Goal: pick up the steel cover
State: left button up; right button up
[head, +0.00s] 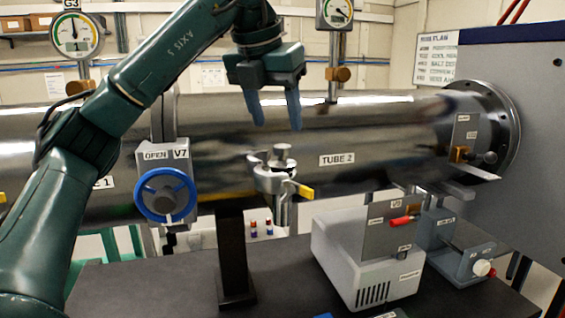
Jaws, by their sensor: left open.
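A round steel cover with a knob on top (283,157) sits upright on a port in front of the tube labelled TUBE 2. I take this to be the steel cover. A clamp with a yellow-tipped lever (303,190) is around the port just below it. My left gripper (277,127) is above the cover, with its two blue fingers pointing down. Its jaws are open and empty, with a visible gap above the knob. My right gripper is not in view.
The large steel tube (400,120) runs behind. A valve with a blue handwheel (165,195) stands left of the cover. A white pump box (365,265) and a grey device (460,245) stand right on the dark table (170,290). Gauges (336,12) rise above the tube.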

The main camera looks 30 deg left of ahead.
aim_at(282, 146)
pick_arm(q)
jog(key=shift+x, duration=2.7)
jog(key=shift+s, duration=0.1)
jog(key=c, duration=1.1)
